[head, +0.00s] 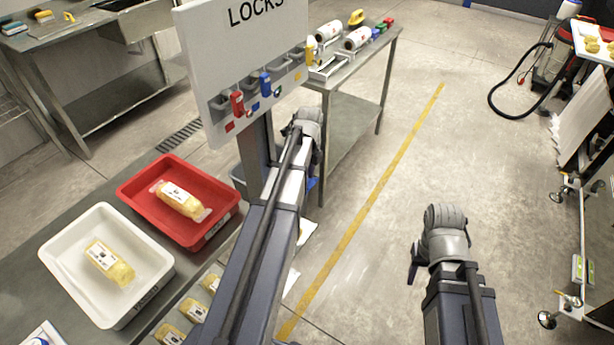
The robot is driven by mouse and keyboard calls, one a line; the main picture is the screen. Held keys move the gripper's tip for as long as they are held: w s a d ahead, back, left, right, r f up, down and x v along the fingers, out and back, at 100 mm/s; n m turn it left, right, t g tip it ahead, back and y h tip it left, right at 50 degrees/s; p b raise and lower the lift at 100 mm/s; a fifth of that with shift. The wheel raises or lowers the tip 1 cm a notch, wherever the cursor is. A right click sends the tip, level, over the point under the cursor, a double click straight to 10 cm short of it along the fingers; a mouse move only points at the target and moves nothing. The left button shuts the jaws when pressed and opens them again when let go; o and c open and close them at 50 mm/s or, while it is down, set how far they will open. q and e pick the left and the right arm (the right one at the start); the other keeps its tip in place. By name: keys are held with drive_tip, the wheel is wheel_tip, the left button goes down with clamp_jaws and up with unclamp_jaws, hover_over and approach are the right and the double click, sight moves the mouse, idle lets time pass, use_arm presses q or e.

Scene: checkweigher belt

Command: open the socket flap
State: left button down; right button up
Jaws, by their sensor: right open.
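I cannot make out a socket flap in the head view. My right gripper (416,265) hangs at the end of my right arm, over bare floor at the lower right. Only a dark finger part shows beside the grey wrist, and it is open with nothing seen in it. My left arm reaches up the middle, past the front of the locks board's post. Its grey wrist ends beside that post, and its gripper is hidden.
The LOCKS board (245,55) carries red and blue locks. A steel table (345,85) stands behind it. A red tray (130,190) and a white tray (62,252), each with a yellow pack, sit at left. Floor around the yellow line (365,208) is clear.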

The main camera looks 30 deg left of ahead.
use_arm(q)
drive_tip(key=c, duration=0.7)
unclamp_jaws()
drive_tip(key=shift+a, duration=0.45)
drive_tip(key=shift+o, duration=0.7)
drive_tip(key=shift+w+f, duration=0.1)
drive_tip(key=shift+f, duration=0.05)
drive_tip(key=shift+o, duration=1.2)
drive_tip(key=shift+d, duration=0.15)
wheel_tip(320, 180, up, 8)
drive_tip(key=p, duration=0.7)
drive_tip(key=shift+d+p, duration=0.2)
drive_tip(key=shift+p, duration=0.2)
drive_tip(key=shift+d, duration=0.1)
